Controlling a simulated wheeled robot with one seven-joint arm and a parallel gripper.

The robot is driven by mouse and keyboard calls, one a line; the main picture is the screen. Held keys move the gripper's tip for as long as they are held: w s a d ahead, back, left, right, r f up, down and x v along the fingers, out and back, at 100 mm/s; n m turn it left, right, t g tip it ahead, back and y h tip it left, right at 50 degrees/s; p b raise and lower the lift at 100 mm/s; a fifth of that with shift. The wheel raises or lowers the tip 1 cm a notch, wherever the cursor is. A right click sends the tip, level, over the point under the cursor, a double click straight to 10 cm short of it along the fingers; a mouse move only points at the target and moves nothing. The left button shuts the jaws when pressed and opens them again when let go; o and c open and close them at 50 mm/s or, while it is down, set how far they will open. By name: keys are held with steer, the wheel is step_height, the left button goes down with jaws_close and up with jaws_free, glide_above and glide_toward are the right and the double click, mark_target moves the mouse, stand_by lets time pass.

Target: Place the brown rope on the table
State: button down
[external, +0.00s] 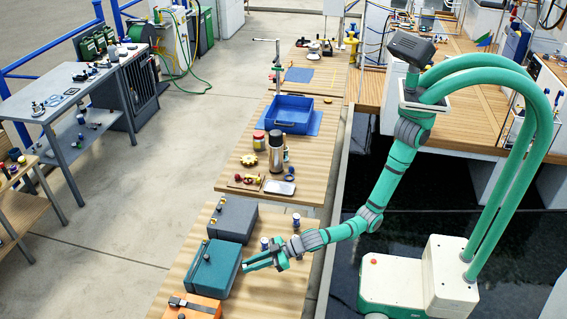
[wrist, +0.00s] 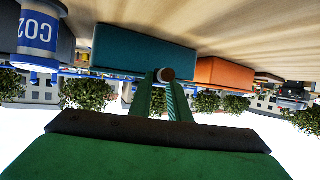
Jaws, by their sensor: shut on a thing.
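My gripper (external: 247,265) reaches low over the near wooden table (external: 278,285), beside the right side of the teal case. In the wrist view, which looks upside down, its two green fingers (wrist: 160,98) are close together.
The teal case (external: 217,270) stands between a grey case (external: 232,218) and an orange case (external: 192,307). The table's right part is clear.

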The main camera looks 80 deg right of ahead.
steer(key=f, duration=0.1)
steer(key=w+a+f, duration=0.1)
steer(key=w+f, duration=0.1)
steer(key=shift+a+f, duration=0.1)
steer(key=shift+a, duration=0.3)
steer(key=shift+f, duration=1.4)
steer(key=shift+f, duration=0.15)
steer(key=c, duration=1.9)
jaws_free()
steer(key=shift+c, duration=0.2)
steer(key=shift+o, duration=0.4)
steer(key=v, duration=1.2)
steer(key=shift+r, duration=0.25)
